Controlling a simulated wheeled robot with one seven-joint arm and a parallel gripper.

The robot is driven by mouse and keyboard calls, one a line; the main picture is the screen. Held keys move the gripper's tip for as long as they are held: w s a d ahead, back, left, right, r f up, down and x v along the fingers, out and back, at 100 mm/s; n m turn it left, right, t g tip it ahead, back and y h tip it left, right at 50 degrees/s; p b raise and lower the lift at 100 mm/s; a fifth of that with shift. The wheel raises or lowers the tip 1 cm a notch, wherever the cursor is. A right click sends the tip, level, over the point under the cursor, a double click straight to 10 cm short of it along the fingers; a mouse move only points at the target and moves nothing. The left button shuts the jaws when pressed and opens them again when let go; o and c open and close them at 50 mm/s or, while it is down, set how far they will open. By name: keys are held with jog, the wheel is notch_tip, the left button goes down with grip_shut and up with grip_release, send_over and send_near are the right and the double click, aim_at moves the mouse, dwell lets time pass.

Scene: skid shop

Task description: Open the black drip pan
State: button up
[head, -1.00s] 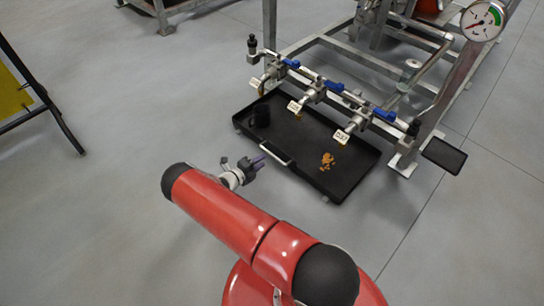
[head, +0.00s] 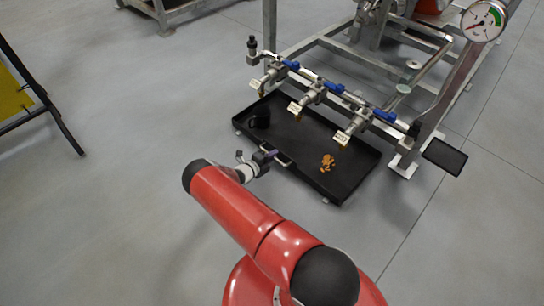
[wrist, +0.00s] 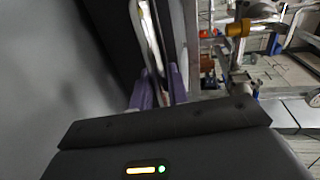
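The black drip pan (head: 308,190) lies low under the valve row, with a black cup-like object and orange-brown crumbs in it. Its pale bar handle (head: 287,162) is on the front side. My gripper (head: 270,153) is at the left end of this handle, which it partly hides. In the wrist view, the two purple fingers (wrist: 161,90) stand apart with a gap between them. The bright handle bar (wrist: 148,35) runs down toward that gap. I cannot tell whether either finger touches it.
Blue-levered valves (head: 335,88) with tags hang above the pan. A metal skid frame (head: 350,62) and a pressure gauge (head: 482,20) stand behind. A dark flat panel (head: 444,156) is at the right.

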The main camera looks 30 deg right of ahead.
grip_shut()
jog(key=f+b+v, duration=0.1)
jog(key=v, duration=0.7)
jog(key=f+b+v, duration=0.2)
jog(key=v, duration=0.6)
jog(key=a+f+b+v, duration=0.1)
jog(key=f+b+v, duration=0.1)
jog(key=v, duration=0.7)
jog(key=shift+s+f, duration=0.1)
jog(key=shift+f, duration=0.15)
jog(key=shift+s+a, duration=0.1)
jog(key=shift+a, duration=0.15)
jog(key=shift+o, duration=2.2)
grip_release()
jog(key=shift+r, duration=0.1)
jog(key=v, duration=0.7)
jog(key=shift+a, duration=0.35)
